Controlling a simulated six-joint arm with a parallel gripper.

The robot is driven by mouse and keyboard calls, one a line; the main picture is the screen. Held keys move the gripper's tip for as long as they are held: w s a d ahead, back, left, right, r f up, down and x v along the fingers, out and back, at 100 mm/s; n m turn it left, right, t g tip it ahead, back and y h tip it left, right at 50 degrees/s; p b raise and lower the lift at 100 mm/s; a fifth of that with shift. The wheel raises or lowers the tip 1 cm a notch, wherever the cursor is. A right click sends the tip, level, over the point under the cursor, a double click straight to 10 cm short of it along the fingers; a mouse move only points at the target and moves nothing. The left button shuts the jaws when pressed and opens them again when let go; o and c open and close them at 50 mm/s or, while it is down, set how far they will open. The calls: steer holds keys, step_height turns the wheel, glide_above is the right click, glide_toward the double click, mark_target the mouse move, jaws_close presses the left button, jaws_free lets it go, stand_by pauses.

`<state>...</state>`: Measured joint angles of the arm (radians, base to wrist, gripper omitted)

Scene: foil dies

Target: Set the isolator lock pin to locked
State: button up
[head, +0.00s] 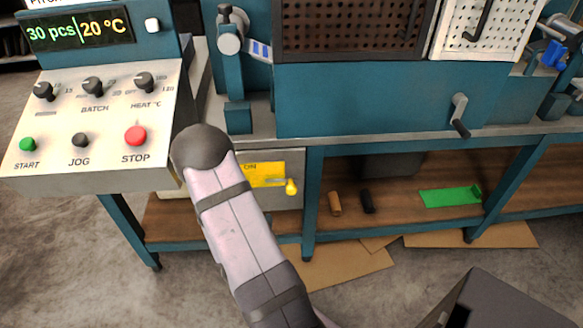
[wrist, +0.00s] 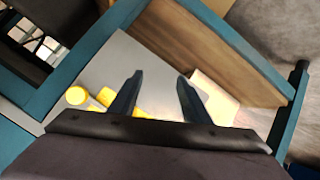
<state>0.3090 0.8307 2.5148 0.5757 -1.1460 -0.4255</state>
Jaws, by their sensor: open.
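The isolator is a pale grey box (head: 292,161) under the bench. It has a yellow plate (head: 266,171) marked "ON", partly hidden by my arm. A yellow knob on a short stem, which looks like the lock pin (head: 291,187), sits at the plate's right end. In the wrist view, a round yellow knob (wrist: 76,95) is left of my gripper (wrist: 157,88), and yellow parts (wrist: 106,97) lie partly behind the left finger. My gripper is open with nothing between its fingers, over the grey box face. In the head view my arm hides the gripper.
A control panel (head: 95,115) with knobs and START, JOG and STOP buttons stands at left. Blue bench legs (head: 313,190) frame the space. Cardboard lies below.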

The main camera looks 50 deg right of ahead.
mark_target(290, 191)
steer(key=s+d+r+h+p, duration=0.4)
steer(key=s+d+r+p, duration=0.15)
steer(key=r, duration=0.45)
steer(key=shift+n, duration=0.4)
steer(key=shift+x, duration=3.5)
steer(key=shift+s+d+r, duration=0.1)
steer(key=shift+s, duration=0.05)
steer(key=shift+c, duration=0.3)
jaws_close()
steer(key=shift+w+a, duration=1.75)
steer(key=shift+w, duration=0.05)
steer(key=shift+o, duration=0.3)
jaws_free()
steer(key=shift+a, duration=0.1)
